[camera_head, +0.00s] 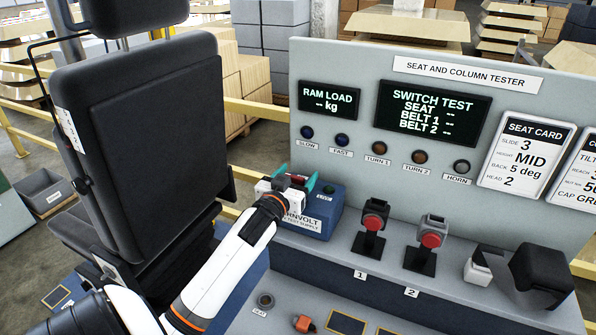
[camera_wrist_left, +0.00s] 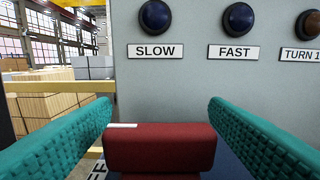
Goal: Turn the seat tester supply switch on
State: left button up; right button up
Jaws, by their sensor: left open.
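The supply box (camera_head: 327,213) is a blue block on the bench, its label partly hidden by my gripper and ending in "RNVOLT" and "TEST SUPPLY". My left gripper (camera_head: 295,183) is at the box's top left, with its teal fingers open. In the left wrist view, a dark red rocker switch (camera_wrist_left: 160,148) with a white line on top lies between the open fingers (camera_wrist_left: 160,135). Gaps show between it and both fingers. A partly hidden label beside it seems to read "OFF". My right gripper is not identifiable.
The grey tester panel (camera_head: 335,155) stands behind the box, with dark lamps and two lit displays showing dashes. Two red-button buckles (camera_head: 374,222) (camera_head: 432,238) stand to the right. A large black seat (camera_head: 150,140) is left of my arm.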

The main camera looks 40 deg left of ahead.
pick_arm(q)
jog(key=shift+w+a, duration=0.15)
jog(key=shift+w, duration=0.25)
jog(key=c, duration=1)
